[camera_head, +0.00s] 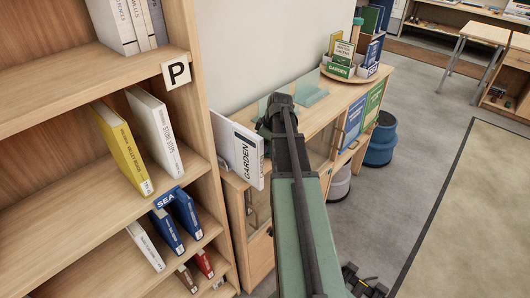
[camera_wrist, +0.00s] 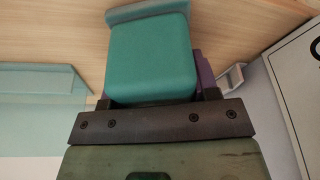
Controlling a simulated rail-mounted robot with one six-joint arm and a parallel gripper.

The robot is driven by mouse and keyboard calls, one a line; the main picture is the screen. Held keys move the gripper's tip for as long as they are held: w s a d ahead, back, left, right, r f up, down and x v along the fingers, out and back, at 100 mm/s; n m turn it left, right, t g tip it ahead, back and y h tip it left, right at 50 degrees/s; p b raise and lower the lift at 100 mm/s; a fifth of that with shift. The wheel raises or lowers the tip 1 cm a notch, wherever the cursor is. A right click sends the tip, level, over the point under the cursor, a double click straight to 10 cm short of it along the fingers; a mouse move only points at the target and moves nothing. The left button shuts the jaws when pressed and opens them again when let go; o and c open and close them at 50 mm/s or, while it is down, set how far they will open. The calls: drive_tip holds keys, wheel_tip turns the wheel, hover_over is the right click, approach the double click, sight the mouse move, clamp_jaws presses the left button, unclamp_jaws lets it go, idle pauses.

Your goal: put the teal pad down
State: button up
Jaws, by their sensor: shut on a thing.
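The teal pad (camera_wrist: 150,60) is a rounded block in the middle of the wrist view. My gripper (camera_wrist: 155,98) is shut on it, with the dark gripper bar just below it in the picture. Parts of the fingers are hidden by the pad. In the head view my gripper (camera_head: 279,103) is over the low wooden cabinet (camera_head: 322,107), and my arm hides most of it; I cannot make out the pad clearly there. The cabinet's wooden top (camera_wrist: 235,30) also shows behind the pad in the wrist view. I cannot tell whether the pad touches it.
A white GARDEN book (camera_head: 238,150) stands close left of my gripper; its edge shows in the wrist view (camera_wrist: 300,85). A pale teal translucent piece (camera_head: 311,95) lies on the cabinet. A round book stand (camera_head: 345,75) is farther back. A bookcase (camera_head: 187,60) fills the left.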

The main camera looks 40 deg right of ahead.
drive_tip(key=shift+f, duration=0.35)
drive_tip(key=o, duration=1.2)
drive_tip(key=shift+r, duration=0.2)
drive_tip(key=p+v, duration=1.2)
drive_tip(key=shift+r, duration=0.2)
drive_tip(key=shift+f, duration=0.15)
